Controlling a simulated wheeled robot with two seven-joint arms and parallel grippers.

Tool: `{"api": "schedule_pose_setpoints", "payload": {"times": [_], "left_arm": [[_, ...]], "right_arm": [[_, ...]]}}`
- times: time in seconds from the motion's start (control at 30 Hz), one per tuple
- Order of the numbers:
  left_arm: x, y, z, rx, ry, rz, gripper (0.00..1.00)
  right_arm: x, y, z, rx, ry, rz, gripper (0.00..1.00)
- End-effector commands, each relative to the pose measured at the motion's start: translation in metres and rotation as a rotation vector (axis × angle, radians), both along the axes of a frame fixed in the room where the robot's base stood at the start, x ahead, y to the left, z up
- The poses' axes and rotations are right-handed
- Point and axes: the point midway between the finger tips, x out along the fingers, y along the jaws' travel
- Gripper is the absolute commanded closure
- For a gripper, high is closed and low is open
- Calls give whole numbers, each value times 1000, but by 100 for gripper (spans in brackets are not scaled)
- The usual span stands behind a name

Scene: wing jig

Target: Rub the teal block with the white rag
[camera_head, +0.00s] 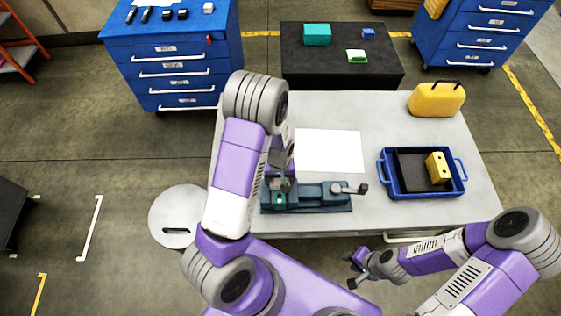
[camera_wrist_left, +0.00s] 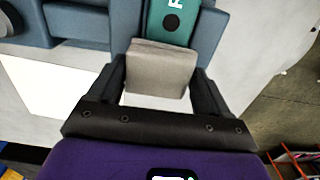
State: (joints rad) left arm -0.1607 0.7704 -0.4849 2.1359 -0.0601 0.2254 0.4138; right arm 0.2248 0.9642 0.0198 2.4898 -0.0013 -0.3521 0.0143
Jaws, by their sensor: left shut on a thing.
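A teal block (camera_head: 279,199) sits in the left part of a dark blue-grey vise (camera_head: 318,196) at the table's front edge. In the left wrist view the teal block (camera_wrist_left: 174,20) carries a white letter and a dark round spot. My left gripper (camera_head: 279,184) is at the vise, over the block. In the left wrist view its fingers (camera_wrist_left: 157,88) are shut on a pale grey-white rag (camera_wrist_left: 158,66), folded like a pad. The rag's far edge meets the block in the picture; I cannot tell whether they touch. My right gripper (camera_head: 351,270) is open and empty, in front of the table.
A white sheet (camera_head: 329,150) lies behind the vise. A blue tray (camera_head: 392,182) with a yellow block (camera_head: 438,168) is at right, and a yellow case (camera_head: 436,99) stands behind it. A black table (camera_head: 340,75) and blue drawer cabinet (camera_head: 180,68) stand at the back.

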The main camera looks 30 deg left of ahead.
Motion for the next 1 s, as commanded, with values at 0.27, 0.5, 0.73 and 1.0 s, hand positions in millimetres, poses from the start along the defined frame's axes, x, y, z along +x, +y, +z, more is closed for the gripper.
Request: {"api": "schedule_pose_setpoints", "payload": {"times": [0.27, 0.5, 0.73, 1.0], "left_arm": [[3, 4, 26, -1, -2, -5, 55], [3, 4, 45, -2, 3, -5, 55], [3, 4, 65, -1, 2, -7, 55], [3, 3, 81, -1, 2, -8, 55]], "right_arm": [[-1, 0, 13, 0, 1, 0, 65], [-1, 0, 31, 0, 1, 0, 65], [0, 0, 47, 0, 1, 0, 65], [0, 0, 59, 0, 1, 0, 65]]}}
